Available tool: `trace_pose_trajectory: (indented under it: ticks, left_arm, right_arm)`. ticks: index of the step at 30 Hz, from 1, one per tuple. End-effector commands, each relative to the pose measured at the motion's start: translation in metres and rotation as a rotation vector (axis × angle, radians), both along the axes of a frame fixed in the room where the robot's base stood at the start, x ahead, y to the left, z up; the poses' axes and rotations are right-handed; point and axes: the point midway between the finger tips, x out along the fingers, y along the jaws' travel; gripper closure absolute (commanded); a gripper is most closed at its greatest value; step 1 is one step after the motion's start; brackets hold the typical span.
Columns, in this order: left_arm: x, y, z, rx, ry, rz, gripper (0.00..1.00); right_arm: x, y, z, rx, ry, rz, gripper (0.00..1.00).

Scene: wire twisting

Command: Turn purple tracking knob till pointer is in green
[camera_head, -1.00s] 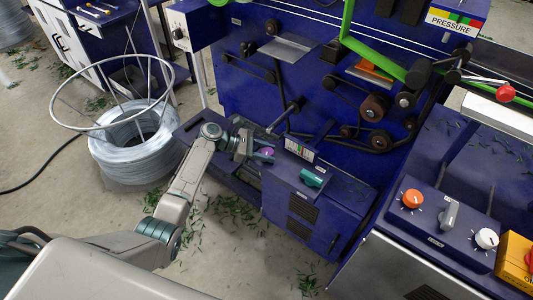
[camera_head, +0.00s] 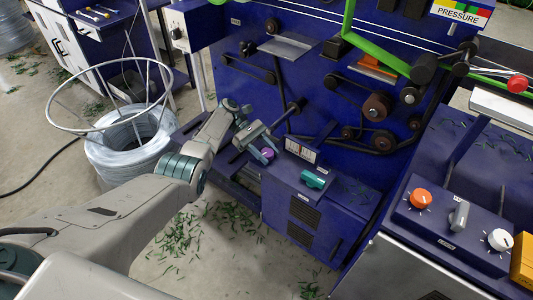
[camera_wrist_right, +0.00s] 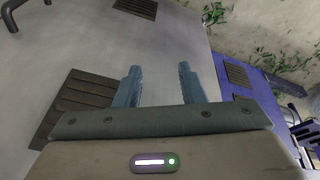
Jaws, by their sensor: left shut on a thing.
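The purple tracking knob (camera_head: 267,154) sits on the blue machine's small housing, near the middle of the head view. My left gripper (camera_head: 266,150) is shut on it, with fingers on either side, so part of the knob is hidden. A small white gauge with a coloured scale (camera_head: 301,150) stands just right of the knob. Its pointer is too small to read, so I cannot tell which colour it is in. My right gripper (camera_wrist_right: 159,72) is open and empty in the right wrist view, over a pale grey surface.
A teal knob (camera_head: 313,180) is on the housing right of the purple one. Rollers and belts (camera_head: 377,106) are on the panel behind. A wire coil (camera_head: 122,150) stands on the floor at left. A control box with an orange knob (camera_head: 420,198) is at right.

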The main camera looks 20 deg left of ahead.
Motion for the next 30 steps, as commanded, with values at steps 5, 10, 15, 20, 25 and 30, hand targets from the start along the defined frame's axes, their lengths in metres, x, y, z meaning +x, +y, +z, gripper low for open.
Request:
trace_pose_trajectory:
  ticks: [5,10,15,20,25,30]
  left_arm:
    - [0.0001,-0.0002,-0.0004,0.000,0.003,-0.043,0.84]
    - [-0.0002,-0.0003,-0.0008,0.000,0.003,-0.069,0.84]
    - [-0.0004,-0.0001,-0.0012,0.001,0.003,-0.083,0.84]
    - [-0.0005,0.0000,-0.0013,0.001,0.002,-0.086,0.84]
    - [-0.0005,-0.0001,-0.0014,0.001,0.002,-0.086,0.84]
    - [-0.0006,0.0000,-0.0015,0.001,0.002,-0.086,0.51]
  right_arm:
    - [0.0000,0.0004,0.0036,0.000,-0.005,0.000,0.64]
    - [0.0001,0.0006,0.0055,0.000,-0.008,0.001,0.64]
    - [-0.0001,0.0007,0.0060,0.000,-0.007,0.001,0.64]
    - [-0.0005,0.0008,0.0061,0.000,-0.005,0.000,0.64]
    - [-0.0006,0.0008,0.0061,0.000,-0.005,0.000,0.64]
    - [-0.0007,0.0008,0.0061,0.000,-0.005,0.000,0.64]
